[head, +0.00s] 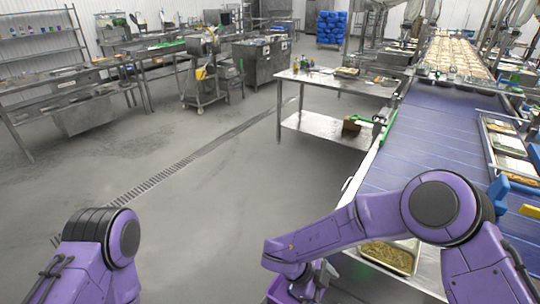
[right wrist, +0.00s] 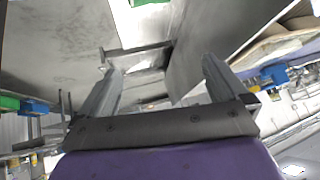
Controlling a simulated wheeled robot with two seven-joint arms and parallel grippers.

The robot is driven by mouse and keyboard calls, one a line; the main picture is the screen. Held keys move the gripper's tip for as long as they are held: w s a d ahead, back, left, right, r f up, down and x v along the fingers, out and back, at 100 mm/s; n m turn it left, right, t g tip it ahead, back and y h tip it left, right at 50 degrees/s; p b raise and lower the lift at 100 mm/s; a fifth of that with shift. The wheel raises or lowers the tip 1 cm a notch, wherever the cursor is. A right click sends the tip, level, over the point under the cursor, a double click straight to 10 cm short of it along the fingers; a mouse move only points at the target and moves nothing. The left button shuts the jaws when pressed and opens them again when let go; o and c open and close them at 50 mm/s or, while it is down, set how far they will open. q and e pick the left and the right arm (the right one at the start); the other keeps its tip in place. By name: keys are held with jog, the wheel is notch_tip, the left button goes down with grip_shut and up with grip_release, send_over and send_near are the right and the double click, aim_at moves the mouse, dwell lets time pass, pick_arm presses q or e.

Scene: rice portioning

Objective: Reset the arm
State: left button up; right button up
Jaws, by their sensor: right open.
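My right arm (head: 375,220) reaches in from the lower right and bends toward the bottom middle in the head view. Its gripper is largely hidden there by the arm and the frame's edge. In the right wrist view my right gripper (right wrist: 158,68) has its two grey fingers apart, with nothing held between them. Grey metal surfaces show behind the fingers. My left arm (head: 95,255) shows only as a purple and black link at the lower left. My left gripper is outside the frame.
A tray of yellowish food (head: 388,256) lies below my right arm. A blue conveyor belt (head: 435,135) runs along the right, with more trays (head: 507,145) at its far side. A steel table (head: 325,82) stands mid-room. The grey floor (head: 200,200) at centre left is clear.

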jog(key=s+d+f+n+t, duration=0.65)
jog(key=d+f+n, duration=0.35)
jog(key=d, duration=0.3)
jog(key=s+d+f+n+g+y, duration=0.1)
jog(key=s+d+f+n+y, duration=0.15)
jog(key=s, duration=0.55)
jog(key=s+d+f+n+g+y, duration=0.15)
jog(key=s+n, duration=0.25)
jog(key=s, duration=0.5)
pick_arm(q)
notch_tip(320, 180, down, 11)
jog(key=b, duration=1.1)
jog(key=shift+s, duration=0.2)
pick_arm(e)
notch_tip(320, 180, down, 11)
jog(key=w+a, duration=0.1)
jog(key=shift+w, duration=0.15)
jog(key=shift+r+m, duration=0.15)
jog(key=shift+m, duration=0.1)
